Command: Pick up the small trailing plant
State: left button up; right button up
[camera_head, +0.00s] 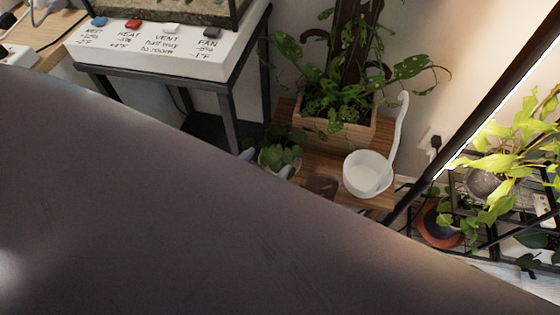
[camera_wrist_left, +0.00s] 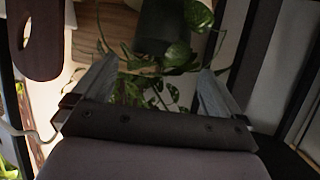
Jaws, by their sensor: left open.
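The small trailing plant (camera_head: 283,155) has rounded green leaves and sits on the low wooden surface, left of a white watering can. In the left wrist view its leaves (camera_wrist_left: 178,57) hang in front of a dark pot (camera_wrist_left: 160,28) and between my fingers. My left gripper (camera_head: 266,165) is open, with one fingertip on each side of the plant's foliage in the head view. In the left wrist view the gripper (camera_wrist_left: 157,88) shows both grey fingers wide apart. I cannot tell whether they touch the leaves. My right gripper is not in view.
A wooden planter (camera_head: 335,128) with a large leafy plant stands just behind. The white watering can (camera_head: 367,173) is close on the right of the wooden surface (camera_head: 345,198). A dark-framed table (camera_head: 232,110) stands on the left. Several potted plants and a dark pole crowd the right.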

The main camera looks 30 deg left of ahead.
aim_at(286, 142)
pick_arm(q)
jog(key=shift+x, duration=1.05)
jog(key=shift+b+x, duration=0.8)
jog(key=shift+x, duration=1.7)
jog(key=shift+r, duration=0.15)
jog(key=shift+c, duration=0.3)
jog(key=c, duration=0.7)
jog(key=shift+r, duration=0.2)
notch_tip(286, 142, up, 10)
jog(key=p, duration=0.5)
jog(key=shift+w+f, duration=0.1)
jog(key=shift+w, duration=0.05)
